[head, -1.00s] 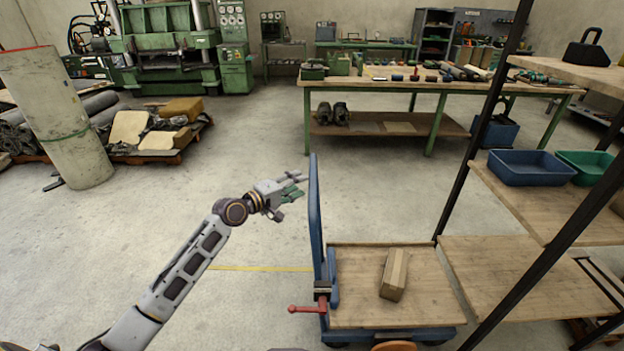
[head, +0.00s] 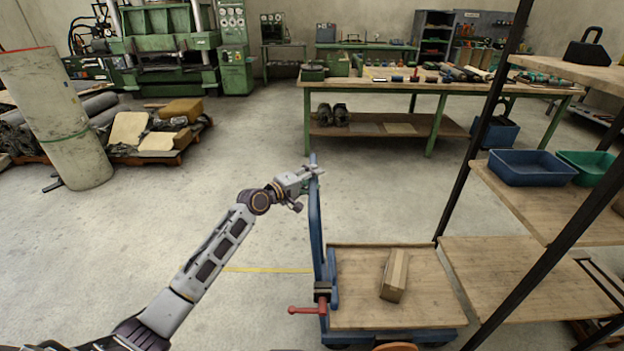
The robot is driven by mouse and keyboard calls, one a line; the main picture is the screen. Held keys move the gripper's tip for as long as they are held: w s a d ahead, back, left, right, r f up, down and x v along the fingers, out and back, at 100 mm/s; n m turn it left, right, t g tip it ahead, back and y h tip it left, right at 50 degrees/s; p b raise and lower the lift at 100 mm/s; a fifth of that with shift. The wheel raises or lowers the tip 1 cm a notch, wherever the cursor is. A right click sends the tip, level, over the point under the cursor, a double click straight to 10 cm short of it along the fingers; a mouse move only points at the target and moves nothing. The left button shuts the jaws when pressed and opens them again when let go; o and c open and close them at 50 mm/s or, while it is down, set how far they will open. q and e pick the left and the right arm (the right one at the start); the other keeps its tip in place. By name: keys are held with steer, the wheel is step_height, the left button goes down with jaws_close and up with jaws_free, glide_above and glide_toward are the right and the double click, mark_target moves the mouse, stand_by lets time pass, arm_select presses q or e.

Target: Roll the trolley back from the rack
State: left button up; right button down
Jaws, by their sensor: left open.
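The trolley (head: 350,320) has a wooden deck, a blue frame and a blue upright handle (head: 316,225) on its left side. A cardboard box (head: 394,275) lies on the deck. A red clamp (head: 308,310) sits at the foot of the handle. The rack (head: 500,265), with black posts and wooden shelves, stands just right of the trolley. My left gripper (head: 314,172) is open at the upper part of the handle, its fingertips overlapping the bar in the picture. Whether they touch it I cannot tell. My right gripper is not in view.
A blue bin (head: 530,167) and a green bin (head: 590,165) sit on the rack. A green workbench (head: 430,88) with tools stands behind. A tall roll (head: 65,125) and a loaded pallet (head: 150,150) are at the left. The floor left of the trolley is clear.

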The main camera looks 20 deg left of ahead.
arm_select(q)
jaws_close()
stand_by(0.6)
